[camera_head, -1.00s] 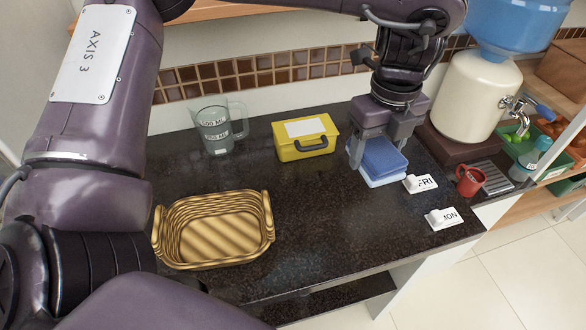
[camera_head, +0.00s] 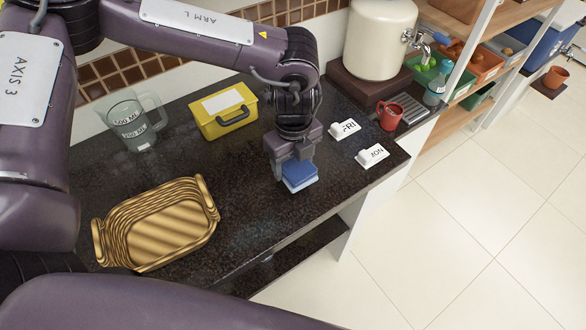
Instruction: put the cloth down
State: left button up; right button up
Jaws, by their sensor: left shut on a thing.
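The blue folded cloth (camera_head: 299,174) is at the lower end of my left gripper (camera_head: 292,170), near the front edge of the dark counter (camera_head: 240,215). It has a darker blue top and a paler layer below. My left gripper points down and is shut on the cloth, partly hiding it. I cannot tell whether the cloth touches the counter. My right gripper is not in view.
A yellow box (camera_head: 222,111), a measuring jug (camera_head: 129,121) and a wicker basket (camera_head: 158,225) stand left of the gripper. Two white day signs, FRI (camera_head: 344,129) and MON (camera_head: 372,155), and a red mug (camera_head: 389,115) are at the right.

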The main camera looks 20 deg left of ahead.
aim_at(293, 171)
pick_arm(q)
notch_tip(293, 171, down, 4)
jog(key=shift+r+p, duration=0.25)
jog(key=shift+p, duration=0.15)
jog(key=shift+f, duration=0.5)
jog(key=o, duration=1)
jog(key=shift+f, duration=0.1)
